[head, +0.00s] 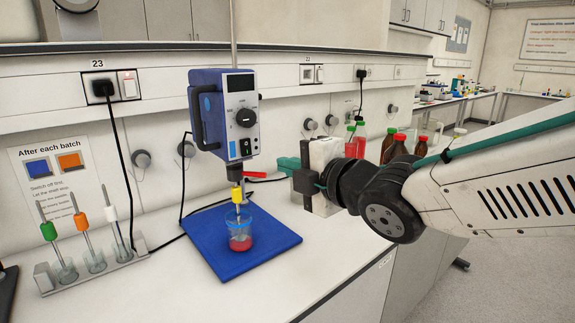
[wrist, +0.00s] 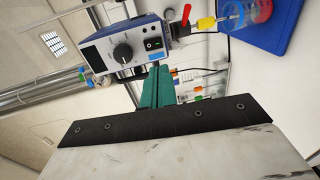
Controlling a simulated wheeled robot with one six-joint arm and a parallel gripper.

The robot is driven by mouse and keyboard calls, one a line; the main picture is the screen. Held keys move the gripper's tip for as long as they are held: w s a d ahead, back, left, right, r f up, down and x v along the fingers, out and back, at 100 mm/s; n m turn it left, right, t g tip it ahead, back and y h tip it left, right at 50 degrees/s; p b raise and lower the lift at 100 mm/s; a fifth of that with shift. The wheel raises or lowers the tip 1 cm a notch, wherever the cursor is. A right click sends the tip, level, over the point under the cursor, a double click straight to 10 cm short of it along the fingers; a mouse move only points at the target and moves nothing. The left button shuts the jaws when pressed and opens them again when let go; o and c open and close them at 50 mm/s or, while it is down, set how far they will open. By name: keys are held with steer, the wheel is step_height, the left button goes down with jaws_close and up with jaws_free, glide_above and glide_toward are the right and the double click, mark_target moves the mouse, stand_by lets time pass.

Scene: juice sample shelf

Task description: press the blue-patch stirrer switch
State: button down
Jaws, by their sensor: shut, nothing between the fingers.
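The overhead stirrer (head: 222,125) is a blue box with a pale front panel, a round black knob and a black rocker switch (head: 246,147). A blue patch (head: 232,149) marks the panel beside the switch. In the wrist view the switch (wrist: 152,44) shows its face, just beyond the fingertips. My gripper (head: 280,163) has green fingers, shut and empty, to the right of the stirrer and slightly below switch height. In the wrist view my gripper (wrist: 155,70) points toward the panel near the switch. A gap shows in the head view; contact is not seen.
Under the stirrer, a beaker (head: 240,237) of red liquid stands on a blue mat (head: 260,246). A red lever (head: 254,174) juts out below the stirrer body. A rack (head: 92,270) of coloured stirring rods is at left. Bottles (head: 397,148) stand behind my arm.

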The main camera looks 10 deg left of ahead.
mark_target(247, 154)
steer(key=x, duration=1.1)
steer(key=shift+w+a, duration=0.1)
steer(key=shift+a, duration=0.1)
steer(key=shift+a+f, duration=0.1)
steer(key=shift+a, duration=0.15)
steer(key=shift+w+d, duration=0.15)
steer(key=shift+d, duration=0.2)
steer(key=shift+a, duration=0.2)
steer(key=f+v, duration=0.3)
steer(key=v, duration=1.1)
steer(key=shift+d+f, duration=0.1)
